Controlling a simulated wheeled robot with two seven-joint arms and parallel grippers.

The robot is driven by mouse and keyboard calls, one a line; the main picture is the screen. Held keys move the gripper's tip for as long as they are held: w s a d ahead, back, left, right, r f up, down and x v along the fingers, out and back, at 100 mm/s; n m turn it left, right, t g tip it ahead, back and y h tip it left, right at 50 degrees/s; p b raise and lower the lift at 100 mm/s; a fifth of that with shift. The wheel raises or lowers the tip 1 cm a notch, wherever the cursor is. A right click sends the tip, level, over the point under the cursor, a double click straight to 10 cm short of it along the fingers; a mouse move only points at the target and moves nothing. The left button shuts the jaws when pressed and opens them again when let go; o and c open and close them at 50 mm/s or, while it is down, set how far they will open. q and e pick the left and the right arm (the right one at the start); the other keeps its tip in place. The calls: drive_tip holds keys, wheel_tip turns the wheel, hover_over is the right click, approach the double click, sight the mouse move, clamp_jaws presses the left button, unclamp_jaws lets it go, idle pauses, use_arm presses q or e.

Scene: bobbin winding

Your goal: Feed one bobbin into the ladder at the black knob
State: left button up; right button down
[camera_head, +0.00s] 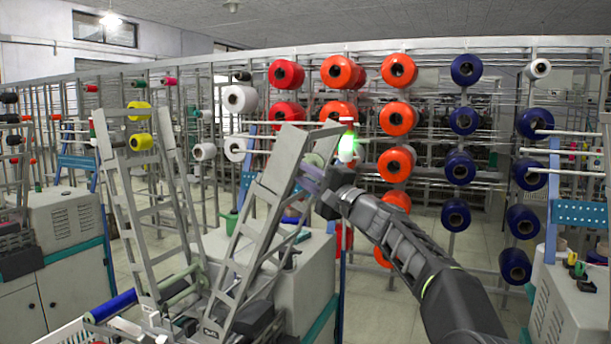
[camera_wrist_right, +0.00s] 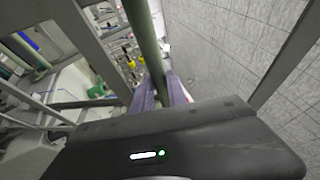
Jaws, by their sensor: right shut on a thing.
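My right gripper (camera_head: 314,182) is at the upper end of a tilted grey ladder (camera_head: 262,205), its arm coming in from the right. In the right wrist view its purple fingers (camera_wrist_right: 163,92) are shut on a dark green bobbin (camera_wrist_right: 146,45), which runs away from them beside the grey ladder rail (camera_wrist_right: 95,50). In the head view a pale green round end (camera_head: 315,159) shows by the ladder top. A small dark knob-like part (camera_head: 290,260) is near the ladder's lower right; I cannot tell whether it is the black knob. My left gripper is not in view.
A second grey ladder (camera_head: 128,205) leans at the left, with a pale green roller (camera_head: 183,292) low down. A blue roll (camera_head: 112,306) lies at the lower left. A machine cabinet (camera_head: 305,275) stands behind the ladders. Racks of coloured spools fill the back.

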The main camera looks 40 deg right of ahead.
idle(0.3)
drive_tip(key=shift+w+a+f+b, duration=0.15)
drive_tip(key=shift+w+f+b, duration=0.1)
drive_tip(key=shift+f+b, duration=0.4)
drive_tip(key=shift+w+a+f+b, duration=0.1)
drive_tip(key=shift+w+f+b, duration=0.15)
drive_tip(key=shift+f+b, duration=0.45)
drive_tip(key=shift+w+a+f+b, duration=0.15)
drive_tip(key=shift+w+f+b, duration=0.1)
drive_tip(key=shift+f+b, duration=0.4)
drive_tip(key=shift+r, duration=0.1)
drive_tip(key=c, duration=0.9)
unclamp_jaws()
drive_tip(key=shift+s, duration=0.15)
drive_tip(key=shift+s+d+r+b, duration=0.25)
drive_tip(key=shift+s+r+b, duration=0.25)
drive_tip(key=shift+s, duration=0.9)
drive_tip(key=shift+s+d+r+b, duration=0.2)
drive_tip(key=shift+s+r+b, duration=0.35)
drive_tip(key=shift+s, duration=0.8)
drive_tip(key=shift+s+d+r+b, duration=0.3)
drive_tip(key=shift+s+b, duration=0.35)
drive_tip(key=shift+s, duration=0.75)
